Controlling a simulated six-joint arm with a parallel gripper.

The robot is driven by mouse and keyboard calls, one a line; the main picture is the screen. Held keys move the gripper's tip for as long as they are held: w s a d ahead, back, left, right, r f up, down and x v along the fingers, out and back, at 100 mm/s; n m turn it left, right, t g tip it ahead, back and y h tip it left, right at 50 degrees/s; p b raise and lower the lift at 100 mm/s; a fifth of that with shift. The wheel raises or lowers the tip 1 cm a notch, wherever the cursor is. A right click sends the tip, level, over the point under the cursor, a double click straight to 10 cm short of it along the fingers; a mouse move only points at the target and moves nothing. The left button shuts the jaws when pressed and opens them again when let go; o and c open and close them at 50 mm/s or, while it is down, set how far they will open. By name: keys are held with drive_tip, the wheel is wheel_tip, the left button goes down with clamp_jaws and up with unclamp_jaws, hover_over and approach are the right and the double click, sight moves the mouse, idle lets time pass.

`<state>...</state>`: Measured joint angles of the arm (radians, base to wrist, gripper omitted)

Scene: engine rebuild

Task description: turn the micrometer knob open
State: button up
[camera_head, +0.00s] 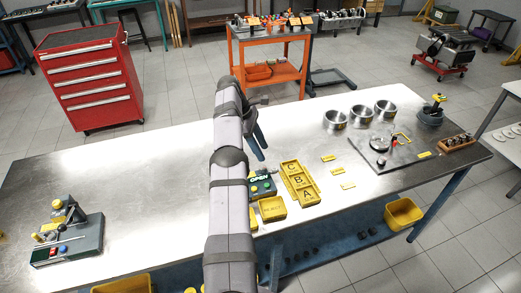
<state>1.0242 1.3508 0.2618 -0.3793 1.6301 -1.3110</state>
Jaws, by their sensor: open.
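My arm reaches up the middle of the view. My gripper (258,146) is open, with dark fingers pointing down over the bench behind a small dark box. This box (263,188) carries a green display reading "OPEN" and small coloured parts on top. My arm hides its left side. I cannot make out a micrometer knob for sure; it may be on this box, hidden or too small to tell. No contact between my gripper and the box shows.
Three metal cylinders (335,120), a dark plate (373,160) and a wooden rack (457,144) are farther right. A dark fixture (67,245) stands far left. The bench between is clear.

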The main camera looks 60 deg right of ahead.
drive_tip(key=shift+r+p, duration=0.7)
drive_tip(key=shift+r, duration=0.35)
drive_tip(key=shift+f, duration=0.1)
